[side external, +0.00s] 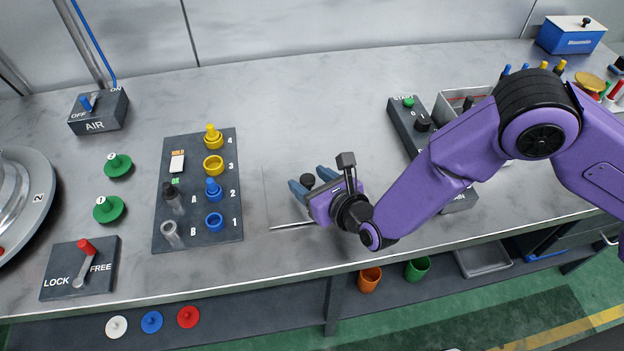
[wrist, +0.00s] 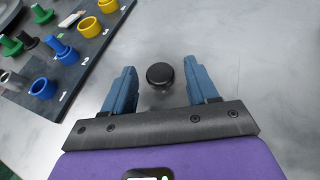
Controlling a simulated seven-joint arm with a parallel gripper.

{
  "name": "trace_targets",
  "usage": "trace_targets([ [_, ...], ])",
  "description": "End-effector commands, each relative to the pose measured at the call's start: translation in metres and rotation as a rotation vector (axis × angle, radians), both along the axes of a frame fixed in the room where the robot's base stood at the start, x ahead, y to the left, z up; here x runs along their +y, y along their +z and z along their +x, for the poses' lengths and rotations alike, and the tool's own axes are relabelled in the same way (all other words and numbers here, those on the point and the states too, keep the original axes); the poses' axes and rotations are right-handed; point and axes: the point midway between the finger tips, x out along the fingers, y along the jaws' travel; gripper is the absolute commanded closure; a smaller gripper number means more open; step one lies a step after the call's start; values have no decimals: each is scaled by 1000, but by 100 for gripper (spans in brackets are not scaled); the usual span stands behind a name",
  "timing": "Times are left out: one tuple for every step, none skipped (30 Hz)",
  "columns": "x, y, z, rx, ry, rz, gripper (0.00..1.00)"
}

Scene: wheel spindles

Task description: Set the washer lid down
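A black round knob (side external: 307,180) stands on what looks like a thin, pale, flat plate (side external: 283,208), which I take to be the washer lid. The plate nearly matches the bench, with a dark line along its front edge; it appears to lie on the bench right of the dark spindle board. In the wrist view the knob (wrist: 160,74) sits between the two blue fingers of my gripper (wrist: 162,84), with clear gaps on both sides. My gripper (side external: 311,182) is open and holds nothing. The plate's outline is hard to make out in the wrist view.
The dark board (side external: 184,236) with yellow and blue rings and pegs stands left of my gripper. A switch box (side external: 408,128) and a grey tray (side external: 447,103) stand to the right. The bench front edge is close below my gripper. Bare bench lies behind it.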

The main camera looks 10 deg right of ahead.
Motion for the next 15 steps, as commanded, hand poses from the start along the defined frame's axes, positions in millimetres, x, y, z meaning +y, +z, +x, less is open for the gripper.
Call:
trace_targets([
  [0, 0, 0, 0, 0, 0, 42],
  [0, 0, 0, 0, 0, 0, 42],
  [0, 0, 0, 0, 0, 0, 42],
  [0, 0, 0, 0, 0, 0, 42],
  [0, 0, 0, 0, 0, 0, 42],
  [0, 1, 0, 0, 0, 0, 42],
  [0, 2, 0, 0, 0, 0, 42],
  [0, 4, 0, 0, 0, 0, 42],
  [-1, 5, -3, 1, 1, -1, 42],
  [-2, 5, -5, 0, 2, -2, 42],
  [-2, 7, -8, 1, 3, -1, 42],
  [-4, 9, -13, 1, 4, -2, 42],
  [-6, 11, -17, 2, 4, -1, 42],
  [-8, 12, -21, 1, 3, -3, 42],
  [-10, 16, -27, 0, 4, -2, 42],
])
